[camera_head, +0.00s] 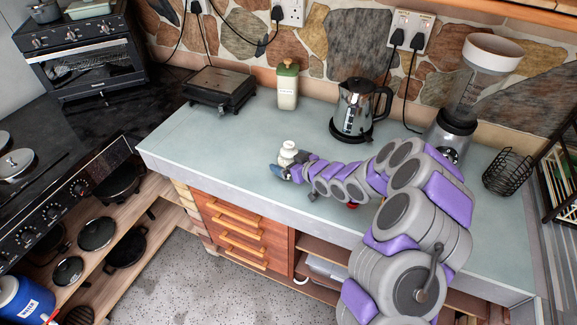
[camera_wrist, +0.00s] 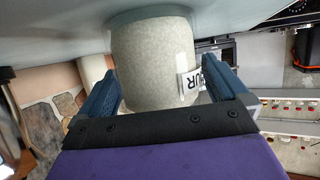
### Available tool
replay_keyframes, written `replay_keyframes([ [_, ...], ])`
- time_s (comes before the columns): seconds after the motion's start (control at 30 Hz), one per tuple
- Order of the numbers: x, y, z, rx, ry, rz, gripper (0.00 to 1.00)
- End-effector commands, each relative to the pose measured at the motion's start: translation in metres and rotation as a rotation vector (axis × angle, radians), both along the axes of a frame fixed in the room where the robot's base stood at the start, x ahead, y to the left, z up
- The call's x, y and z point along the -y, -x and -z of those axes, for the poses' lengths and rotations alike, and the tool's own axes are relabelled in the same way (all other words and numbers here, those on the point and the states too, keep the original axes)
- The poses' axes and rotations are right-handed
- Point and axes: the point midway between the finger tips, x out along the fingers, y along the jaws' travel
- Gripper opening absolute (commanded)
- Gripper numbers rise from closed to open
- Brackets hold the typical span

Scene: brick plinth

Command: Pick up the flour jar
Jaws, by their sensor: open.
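A small pale jar (camera_head: 288,151) stands upright on the counter in the head view, just beyond the tip of my arm. In the wrist view, which is upside down, a speckled cream jar (camera_wrist: 152,62) fills the gap between my fingers. Its white label (camera_wrist: 188,80) shows the letters "UR"; the rest of the label is turned away. My gripper (camera_wrist: 160,92) is open, with one blue finger on each side of the jar. I cannot tell whether either finger touches it. In the head view my gripper (camera_head: 281,170) is right at the jar's near side.
A taller jar with a green lid (camera_head: 287,88) stands farther back by the wall. A kettle (camera_head: 357,108), a blender (camera_head: 465,100), a wire basket (camera_head: 508,172) and a black grill (camera_head: 220,88) are on the counter (camera_head: 215,140). The counter's left part is clear.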

Motion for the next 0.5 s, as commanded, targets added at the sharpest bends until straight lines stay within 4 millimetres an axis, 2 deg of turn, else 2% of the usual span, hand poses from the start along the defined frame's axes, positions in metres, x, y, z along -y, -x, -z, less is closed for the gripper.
replay_keyframes([
  [0.07,0.0003,-0.0001,-0.0002,0.000,0.000,0.000,0.97],
  [0.5,0.0002,-0.0002,-0.0003,0.001,0.000,0.000,0.55],
])
